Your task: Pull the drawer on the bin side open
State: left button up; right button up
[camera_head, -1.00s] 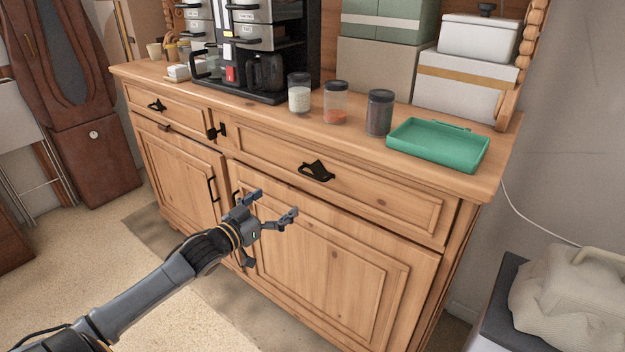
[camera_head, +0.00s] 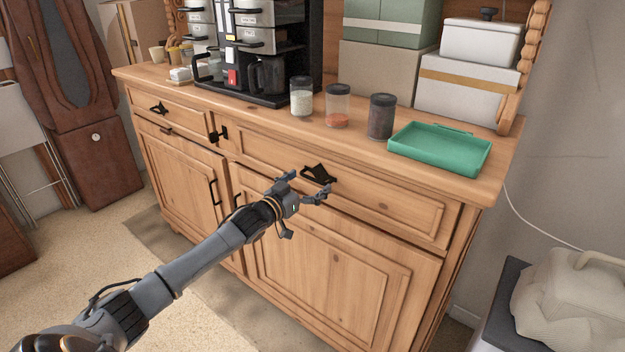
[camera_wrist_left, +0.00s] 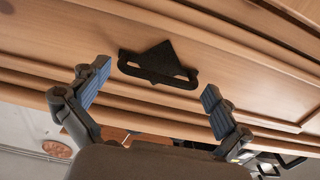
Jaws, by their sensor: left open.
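The wooden dresser (camera_head: 330,275) has two top drawers. The wide right drawer (camera_head: 400,205) is shut and has a black handle (camera_head: 319,174) at its middle. The left drawer (camera_head: 180,118) is also shut, with its own black handle (camera_head: 157,108). My left gripper (camera_head: 308,186) is open and empty, just in front of and below the right drawer's handle. In the left wrist view the handle (camera_wrist_left: 158,68) lies ahead between the spread fingers (camera_wrist_left: 155,102), apart from them. My right gripper is not in view.
Jars (camera_head: 337,106) and a green tray (camera_head: 440,148) stand on the dresser top, with a coffee machine (camera_head: 265,55) behind. A black latch (camera_head: 218,134) sits between the drawers. A dark-topped stand with a beige bag (camera_head: 570,300) is at right. Floor in front looks clear.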

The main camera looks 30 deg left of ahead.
pick_arm(q)
jog(key=shift+w, duration=0.65)
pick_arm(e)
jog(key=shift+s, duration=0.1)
